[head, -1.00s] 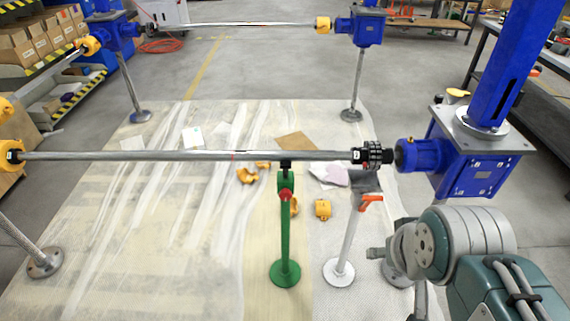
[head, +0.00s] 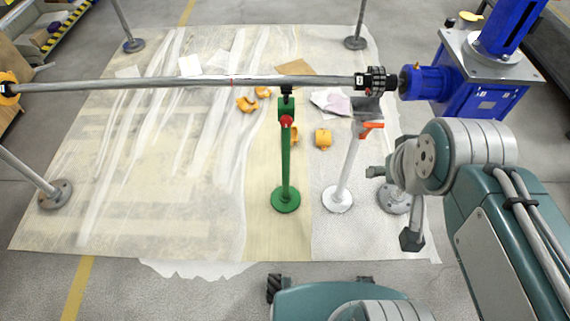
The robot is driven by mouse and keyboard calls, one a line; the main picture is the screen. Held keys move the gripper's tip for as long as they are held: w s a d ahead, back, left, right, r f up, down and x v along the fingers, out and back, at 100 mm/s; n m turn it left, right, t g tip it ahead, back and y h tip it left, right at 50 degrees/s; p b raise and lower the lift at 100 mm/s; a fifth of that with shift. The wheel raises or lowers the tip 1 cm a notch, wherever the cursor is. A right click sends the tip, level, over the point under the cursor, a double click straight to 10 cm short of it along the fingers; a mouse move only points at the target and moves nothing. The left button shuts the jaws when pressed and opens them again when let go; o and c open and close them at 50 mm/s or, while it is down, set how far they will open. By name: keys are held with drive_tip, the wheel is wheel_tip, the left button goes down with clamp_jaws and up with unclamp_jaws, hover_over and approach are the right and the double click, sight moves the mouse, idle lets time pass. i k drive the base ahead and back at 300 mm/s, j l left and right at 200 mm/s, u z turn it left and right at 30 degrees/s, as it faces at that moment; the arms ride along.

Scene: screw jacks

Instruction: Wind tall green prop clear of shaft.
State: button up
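The tall green prop (head: 286,165) stands upright on a round green foot, with a red part near its top. Its black head (head: 287,91) meets the underside of the long grey shaft (head: 200,84); I cannot tell whether there is a thin gap. My gripper (head: 393,205) is at the right, well apart from the green prop. Its two dark fingertips appear spread, with nothing between them. Part of it is hidden behind my wrist.
A white prop (head: 345,170) with an orange handle (head: 372,125) stands between the green prop and my gripper. A blue gearbox (head: 470,95) is at the right. Yellow pieces (head: 323,138) and papers (head: 330,101) lie on the sheet (head: 150,200). The sheet's left is mostly clear.

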sight(286, 120)
drive_tip(key=i+j, duration=0.15)
drive_tip(key=j, duration=0.15)
drive_tip(key=i+j, duration=0.15)
drive_tip(key=j, duration=0.2)
drive_tip(key=i+j, duration=0.1)
drive_tip(key=j, duration=0.2)
drive_tip(key=i+j, duration=0.15)
drive_tip(key=j, duration=0.15)
drive_tip(key=k+l, duration=0.1)
drive_tip(key=l, duration=0.15)
drive_tip(key=k+l, duration=0.15)
drive_tip(key=l+u, duration=0.05)
